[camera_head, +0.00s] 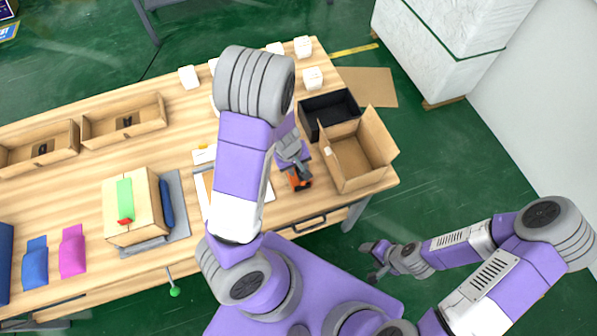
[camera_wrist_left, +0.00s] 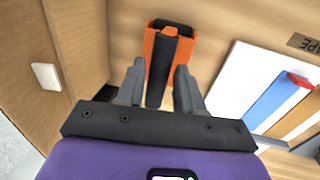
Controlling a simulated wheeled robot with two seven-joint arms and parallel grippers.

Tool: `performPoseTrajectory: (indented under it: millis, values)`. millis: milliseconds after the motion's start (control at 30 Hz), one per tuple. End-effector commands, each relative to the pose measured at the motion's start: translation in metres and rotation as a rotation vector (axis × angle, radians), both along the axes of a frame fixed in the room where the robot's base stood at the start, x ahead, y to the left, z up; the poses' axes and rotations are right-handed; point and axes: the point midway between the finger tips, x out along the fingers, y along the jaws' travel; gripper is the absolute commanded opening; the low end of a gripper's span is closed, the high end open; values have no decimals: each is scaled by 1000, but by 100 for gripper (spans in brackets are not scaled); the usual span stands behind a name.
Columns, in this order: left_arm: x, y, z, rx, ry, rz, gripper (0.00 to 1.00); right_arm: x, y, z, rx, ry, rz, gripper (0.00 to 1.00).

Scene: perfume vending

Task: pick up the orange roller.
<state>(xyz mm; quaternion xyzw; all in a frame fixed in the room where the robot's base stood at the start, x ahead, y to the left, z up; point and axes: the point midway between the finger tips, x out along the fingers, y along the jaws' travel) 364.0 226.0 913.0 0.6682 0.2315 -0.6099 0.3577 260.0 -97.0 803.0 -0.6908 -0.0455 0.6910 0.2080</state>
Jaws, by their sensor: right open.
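The orange roller (camera_head: 301,184), an orange body with a black handle, lies on the wooden table near its front right part, left of the open cardboard box. In the left wrist view, the roller (camera_wrist_left: 185,50) lies just beyond the fingertips, with its black handle extending back between them. My left gripper (camera_wrist_left: 160,72) is open, its fingers on either side of the handle with gaps visible. In the head view, my left gripper (camera_head: 296,168) is right at the roller and partly hides it. My right gripper (camera_head: 373,262) is open and empty, off the table's front edge above the floor.
An open cardboard box (camera_head: 352,163) and a black bin (camera_head: 318,108) stand close right of the roller. A white board (camera_wrist_left: 245,85) with coloured strips lies left of it. A taped carton (camera_head: 142,215) and cardboard trays (camera_head: 95,128) are farther left.

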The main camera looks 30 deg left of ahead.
Motion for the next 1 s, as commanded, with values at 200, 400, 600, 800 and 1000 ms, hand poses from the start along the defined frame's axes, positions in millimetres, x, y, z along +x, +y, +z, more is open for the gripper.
performPoseTrajectory:
  millis: [200, 400, 600, 800, 1000]
  values:
    - [2, -3, -26, 1, 1, 1, 36, 0, 0, -17, 0, -1, 0, 62]
    - [3, -4, -26, 1, -1, 1, 36, 0, 0, -16, 0, -1, 0, 62]
    - [3, -4, -26, 0, 0, 1, 16, 0, 0, -16, 0, -1, 0, 62]
    - [3, -4, -25, 0, -1, 0, 3, 0, 0, -16, 0, -1, 0, 62]
    - [3, -4, -19, 0, -2, -1, 3, 0, 0, -12, 0, -1, 0, 62]
